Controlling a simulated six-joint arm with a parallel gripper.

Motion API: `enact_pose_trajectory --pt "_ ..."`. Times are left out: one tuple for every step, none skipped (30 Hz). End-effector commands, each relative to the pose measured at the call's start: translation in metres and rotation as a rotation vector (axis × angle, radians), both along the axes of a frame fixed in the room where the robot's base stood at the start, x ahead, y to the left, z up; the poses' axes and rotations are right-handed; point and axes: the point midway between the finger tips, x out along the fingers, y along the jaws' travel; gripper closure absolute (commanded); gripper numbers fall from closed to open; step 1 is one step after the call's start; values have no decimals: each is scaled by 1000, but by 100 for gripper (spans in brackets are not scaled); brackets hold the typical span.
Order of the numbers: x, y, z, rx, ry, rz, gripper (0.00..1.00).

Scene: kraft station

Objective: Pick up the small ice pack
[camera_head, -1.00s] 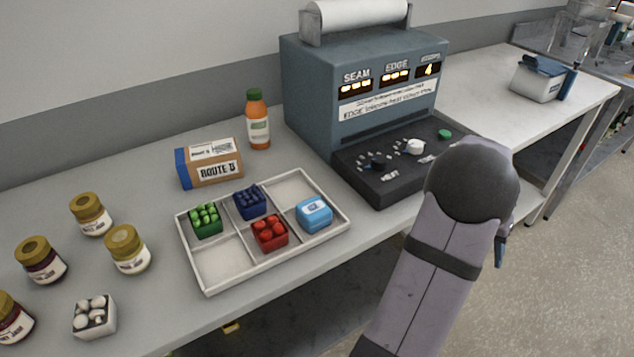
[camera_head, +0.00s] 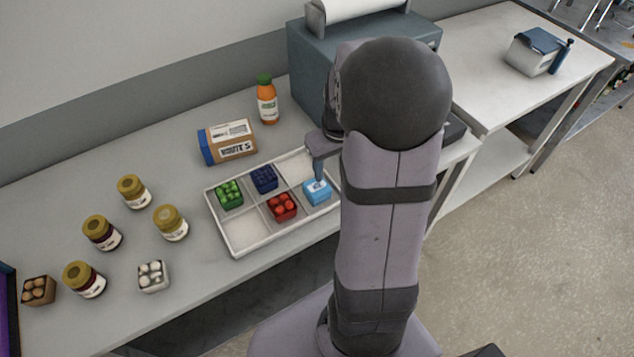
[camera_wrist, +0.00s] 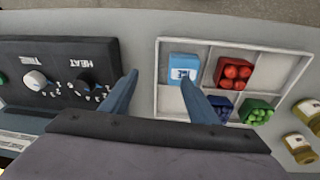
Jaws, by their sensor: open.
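The small ice pack (camera_head: 317,191) is a light blue block with a white label. It sits in the front right compartment of the white divided tray (camera_head: 238,254). In the wrist view the ice pack (camera_wrist: 183,68) lies just beyond the tip of one finger, which overlaps its lower edge. My gripper (camera_wrist: 160,78) is open and empty, its two blue fingers spread over the tray's edge and the gap beside the sealing machine. In the head view my arm hides most of the gripper; one finger (camera_head: 319,168) shows just above the ice pack.
The tray also holds red (camera_head: 282,206), blue (camera_head: 264,179) and green (camera_head: 229,193) punnets. The sealing machine (camera_head: 305,65) stands behind my arm. A boxed package (camera_head: 227,142) and an orange bottle (camera_head: 267,100) stand behind the tray. Several jars and a carton of white items (camera_head: 153,276) are at left.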

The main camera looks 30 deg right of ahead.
Motion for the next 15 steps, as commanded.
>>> enact_pose_trajectory --pt "2 17 3 20 3 45 45" --pt "3 24 4 29 4 67 45" --pt "4 31 4 40 4 87 45" --pt "5 36 4 45 4 100 45" --pt "5 39 4 48 4 108 45" --pt "5 41 4 52 4 116 45" --pt "5 42 4 54 4 119 45" --pt "5 43 4 56 4 121 45" --pt "5 43 3 56 5 121 45" --pt "5 43 2 56 5 120 45" --pt "5 42 1 56 6 120 45" --pt "5 42 -1 56 7 120 45" --pt "6 42 -3 56 7 119 45" --pt "6 42 -5 56 7 119 45" --pt "6 42 -8 56 8 118 45"
